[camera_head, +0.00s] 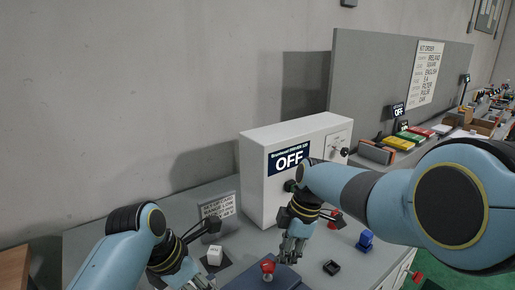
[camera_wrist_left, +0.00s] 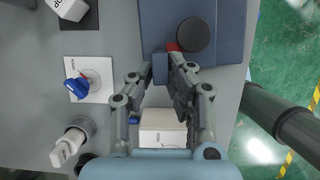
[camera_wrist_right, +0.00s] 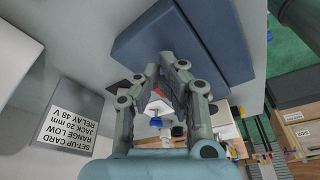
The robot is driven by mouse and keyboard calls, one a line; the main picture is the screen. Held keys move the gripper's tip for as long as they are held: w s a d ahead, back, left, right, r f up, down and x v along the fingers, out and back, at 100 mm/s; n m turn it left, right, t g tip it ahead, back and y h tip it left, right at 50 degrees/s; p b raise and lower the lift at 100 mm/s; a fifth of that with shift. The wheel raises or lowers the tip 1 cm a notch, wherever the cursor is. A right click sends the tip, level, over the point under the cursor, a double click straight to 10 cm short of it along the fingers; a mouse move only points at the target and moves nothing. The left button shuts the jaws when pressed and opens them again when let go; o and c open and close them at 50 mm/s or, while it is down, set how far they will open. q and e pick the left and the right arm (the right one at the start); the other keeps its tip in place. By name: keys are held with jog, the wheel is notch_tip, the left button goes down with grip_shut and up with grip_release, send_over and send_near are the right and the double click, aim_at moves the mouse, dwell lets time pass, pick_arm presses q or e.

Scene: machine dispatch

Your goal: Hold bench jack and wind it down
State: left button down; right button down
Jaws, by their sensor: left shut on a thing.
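The bench jack (camera_head: 250,283) is a dark blue slab low in the head view, with a red knob (camera_head: 267,266) beside it. In the left wrist view the slab (camera_wrist_left: 228,45) fills the top, with a dark round disc on it. My left gripper (camera_wrist_left: 162,66) is shut on a small dark blue part at the slab's near edge. Its fingertips are cut off in the head view. My right gripper (camera_head: 290,252) points down just above and right of the red knob. In the right wrist view its fingertips lie close together by the slab (camera_wrist_right: 165,40); their gap is unclear.
A white cabinet reading OFF (camera_head: 258,180) stands behind my right gripper. A set-up card (camera_wrist_right: 69,127) reads "JACK 20 mm". A white block (camera_head: 214,255), a blue knob (camera_head: 366,241) and a black switch (camera_head: 331,267) sit on the grey bench around the grippers.

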jog(key=shift+a+v, duration=0.25)
jog(key=shift+v, duration=0.7)
jog(key=shift+a+v, duration=0.2)
jog(key=shift+v, duration=0.75)
jog(key=shift+a+v, duration=0.25)
jog(key=shift+v, duration=0.65)
jog(key=shift+s+r, duration=0.1)
jog(key=shift+r, duration=0.1)
